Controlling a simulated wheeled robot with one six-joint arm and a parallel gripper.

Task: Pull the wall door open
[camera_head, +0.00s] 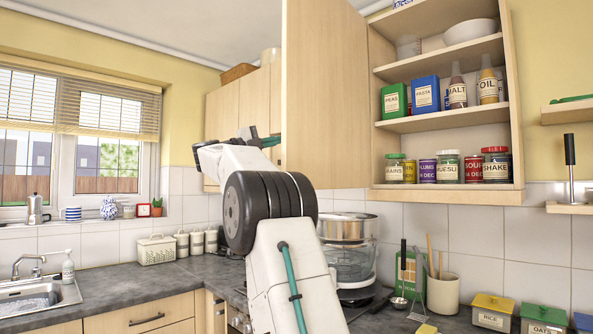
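The wall door (325,90) is a pale wood panel on the wall cupboard (447,121). It stands wide open, swung out to the left, and the shelves behind it are exposed. My arm rises in front of the worktop and bends back on the left of the door. The dark and teal end of my arm, at my gripper (265,140), reaches the door's left edge and passes behind it. My fingertips are hidden there. I cannot tell whether they touch the door or are open or shut.
The shelves hold jars (448,167), boxes (426,94), bottles (457,86) and a white bowl (470,31). Below stand a steamer (347,262), a utensil pot (442,293) and lidded tins (492,312). Closed cupboards (225,105) hang at the back. The sink (35,299) is at the left.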

